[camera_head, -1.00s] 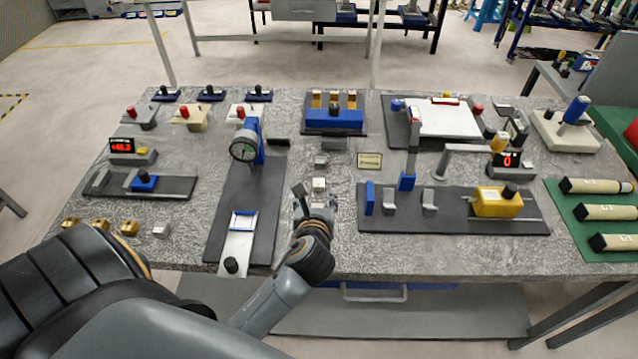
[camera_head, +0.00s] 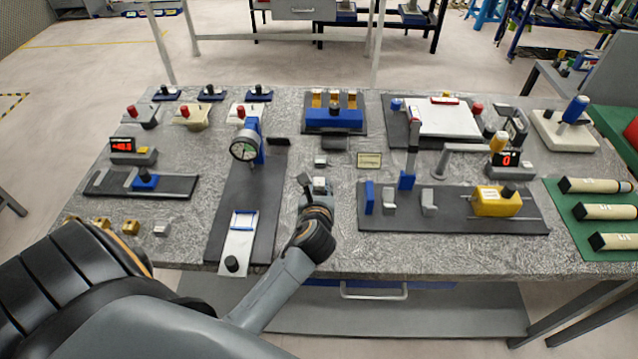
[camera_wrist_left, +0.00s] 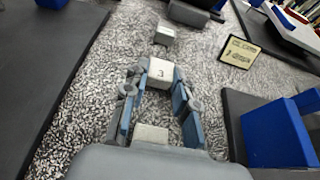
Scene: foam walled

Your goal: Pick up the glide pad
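A small pale block with a dark mark on top (camera_wrist_left: 160,73), which may be the glide pad, sits on the speckled table top in the left wrist view. It also shows in the head view (camera_head: 319,182), just ahead of my left gripper. My left gripper (camera_wrist_left: 157,92) is open, its two blue-grey fingers on either side of the block's near part. I cannot tell whether they touch it. A second pale block (camera_wrist_left: 151,134) shows nearer, between the finger bases; I cannot tell what it is. My right gripper is not in view.
Another small grey block (camera_wrist_left: 165,33) lies beyond, near a framed label (camera_wrist_left: 239,53). A dark plate with a dial gauge (camera_head: 244,149) stands to the left. A dark plate with a blue upright block (camera_head: 369,197) lies to the right.

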